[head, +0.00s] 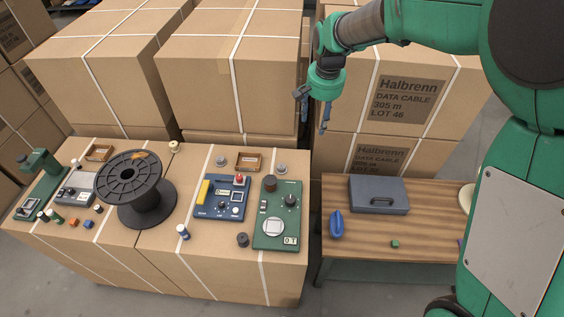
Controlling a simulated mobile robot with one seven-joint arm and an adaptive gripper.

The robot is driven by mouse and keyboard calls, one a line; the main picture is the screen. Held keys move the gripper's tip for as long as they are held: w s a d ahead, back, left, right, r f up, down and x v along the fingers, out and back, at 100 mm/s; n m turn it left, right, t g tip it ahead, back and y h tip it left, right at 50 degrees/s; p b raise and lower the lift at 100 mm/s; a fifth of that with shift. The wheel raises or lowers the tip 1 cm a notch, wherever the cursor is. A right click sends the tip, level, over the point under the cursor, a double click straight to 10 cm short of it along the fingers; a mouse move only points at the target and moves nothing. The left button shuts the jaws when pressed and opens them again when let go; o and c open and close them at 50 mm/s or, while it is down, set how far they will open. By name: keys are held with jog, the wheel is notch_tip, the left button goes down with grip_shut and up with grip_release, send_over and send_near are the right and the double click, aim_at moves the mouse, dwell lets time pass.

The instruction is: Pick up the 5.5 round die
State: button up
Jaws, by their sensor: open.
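My gripper (313,111) is open and empty. It hangs in front of the stacked cartons, high above the gap between the carton worktop and the wooden table. No 5.5 marking can be read at this size, so I cannot tell which piece is the 5.5 round die. Small round pieces stand on the carton worktop: a dark ribbed one (242,240) at the front, a grey one (221,160) and another grey one (281,169) at the back, and a white-and-blue one (183,231). All are well apart from my gripper.
The carton worktop (170,258) also holds a large black spool (133,188), a blue device (222,197), a green device (278,216) and a small tray (248,161). The wooden table (357,245) bears a grey case (378,194) and a blue object (336,225). Tall cartons (230,60) rise behind.

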jog(key=w+a+f+g, duration=0.1)
jog(key=w+a+f, duration=0.2)
jog(key=f, duration=0.3)
jog(key=w+a+f, duration=0.4)
jog(key=f, duration=0.1)
jog(key=m+p, duration=0.1)
send_over(281, 166)
notch_tip(281, 166, down, 11)
jog(key=shift+s+d+g, duration=0.1)
jog(key=shift+d+g, duration=0.15)
jog(key=shift+g, duration=0.15)
jog(key=shift+f, duration=0.1)
jog(key=shift+f+b, duration=0.35)
jog(key=shift+f, duration=3.8)
jog(key=shift+f, duration=0.1)
jog(key=shift+a+f+b, duration=0.15)
jog(key=shift+f+b, duration=0.3)
jog(key=shift+f, duration=2.05)
grip_shut()
